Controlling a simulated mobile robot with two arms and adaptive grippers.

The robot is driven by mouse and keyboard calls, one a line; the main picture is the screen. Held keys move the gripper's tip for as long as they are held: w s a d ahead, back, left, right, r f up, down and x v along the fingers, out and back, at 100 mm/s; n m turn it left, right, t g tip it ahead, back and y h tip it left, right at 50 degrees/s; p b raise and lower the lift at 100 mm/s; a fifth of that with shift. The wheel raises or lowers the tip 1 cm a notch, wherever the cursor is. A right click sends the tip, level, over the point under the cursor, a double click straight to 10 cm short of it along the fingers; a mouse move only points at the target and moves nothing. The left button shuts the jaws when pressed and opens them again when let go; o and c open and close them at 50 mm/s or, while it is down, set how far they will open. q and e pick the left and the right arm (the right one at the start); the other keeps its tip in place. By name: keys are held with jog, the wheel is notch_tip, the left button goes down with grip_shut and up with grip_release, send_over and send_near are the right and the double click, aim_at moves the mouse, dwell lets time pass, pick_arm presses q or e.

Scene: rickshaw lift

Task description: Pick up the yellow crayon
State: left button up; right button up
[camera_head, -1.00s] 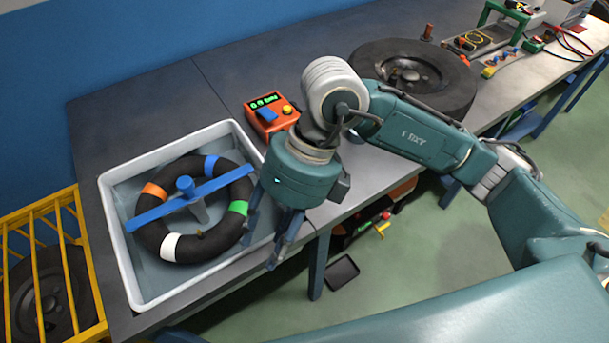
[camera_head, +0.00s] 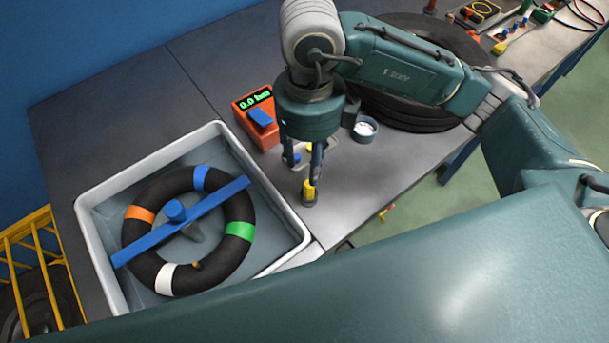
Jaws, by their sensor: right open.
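A small yellow piece (camera_head: 308,190), which looks like the yellow crayon, shows on the grey bench just below my right gripper (camera_head: 303,172). A dark grey end or base is at its lower end. One finger partly covers it, so I cannot tell its full shape or whether the finger touches it. Another bit of yellow shows higher up between the fingers; I cannot tell whether it belongs to the same thing. My right gripper points down with its fingers apart, open. My left gripper is not in view.
A white tub (camera_head: 88,235) holds a black inner tube (camera_head: 240,210) with coloured bands, under a blue bar (camera_head: 220,197). An orange gauge box (camera_head: 243,118) is left of my gripper. A small round cup (camera_head: 365,128) and a large tyre (camera_head: 410,112) are to the right.

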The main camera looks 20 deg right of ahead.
aim_at(309, 192)
jog(key=f, duration=0.2)
jog(key=s+f, duration=0.1)
jog(key=f, duration=0.1)
jog(key=shift+p, duration=0.35)
jog(key=shift+f, duration=0.3)
jog(key=f, duration=0.1)
jog(key=f+p, duration=0.1)
jog(key=f, duration=0.1)
jog(key=f+p, duration=0.1)
jog(key=shift+w+d+f, duration=0.1)
jog(key=shift+w+f, duration=0.1)
jog(key=shift+w, duration=0.05)
jog(key=shift+f, duration=0.15)
jog(key=shift+w, duration=0.1)
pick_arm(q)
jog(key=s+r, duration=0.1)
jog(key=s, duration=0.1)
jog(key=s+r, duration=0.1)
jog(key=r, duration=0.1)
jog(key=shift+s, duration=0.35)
pick_arm(e)
grip_shut()
